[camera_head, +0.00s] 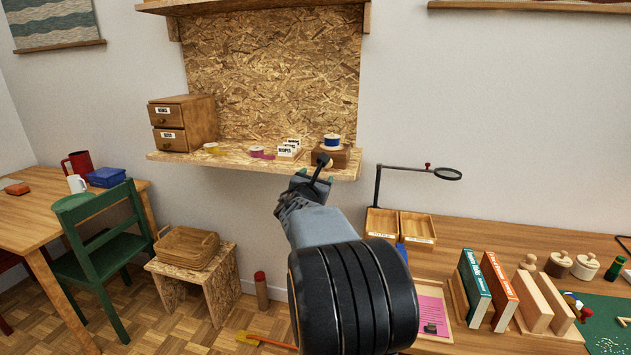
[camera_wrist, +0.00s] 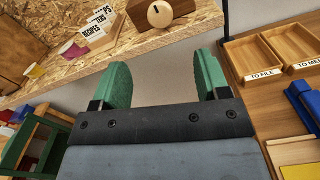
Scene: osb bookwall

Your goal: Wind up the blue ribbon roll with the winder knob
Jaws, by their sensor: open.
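The blue ribbon roll (camera_head: 332,141) sits on top of a small brown wooden winder block (camera_head: 342,156) at the right end of the OSB shelf. A round pale wooden knob (camera_wrist: 160,13) with a dark mark shows at the block's front in the wrist view, near the top edge. The ribbon roll is out of the wrist view. My gripper (camera_wrist: 163,72) is open and empty, its two green fingers apart, below and in front of the knob and not touching it. In the head view my gripper (camera_head: 314,177) partly covers the shelf's front edge and the knob area.
The OSB shelf (camera_head: 220,160) also holds a drawer box (camera_head: 183,124), yellow and pink ribbon rolls and a card holder (camera_head: 289,149). A magnifier lamp (camera_head: 447,174) and wooden trays (camera_head: 417,228) stand at right. Free air lies before the shelf.

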